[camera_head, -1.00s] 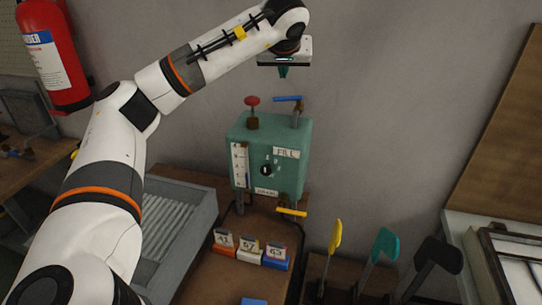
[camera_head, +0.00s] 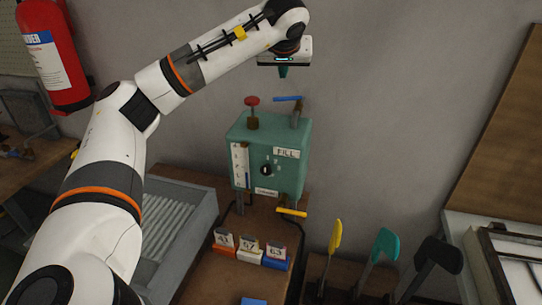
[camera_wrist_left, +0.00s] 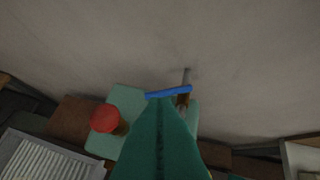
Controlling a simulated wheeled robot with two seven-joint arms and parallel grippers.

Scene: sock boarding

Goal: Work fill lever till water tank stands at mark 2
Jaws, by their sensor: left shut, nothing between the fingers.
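The green water tank (camera_head: 285,182) stands on the bench against the wall, with a FILL label (camera_head: 286,153) on its front. The blue fill lever (camera_head: 287,98) sits on top at the right and lies roughly level; it also shows in the left wrist view (camera_wrist_left: 168,93). A white scale strip (camera_head: 239,165) is on the tank's left front; its level is too small to read surely. My left gripper (camera_head: 283,73) is shut and empty, above the blue lever and apart from it. In the left wrist view its teal fingers (camera_wrist_left: 158,103) hide part of the tank top. My right gripper is out of view.
A red knob (camera_head: 252,101) rises from the tank's top left. A yellow lever (camera_head: 292,212) is low on the right. Numbered blocks (camera_head: 249,251) stand in front. Yellow, teal and black paddles (camera_head: 383,246) stand at right. A ridged grey tray (camera_head: 205,222) is at left.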

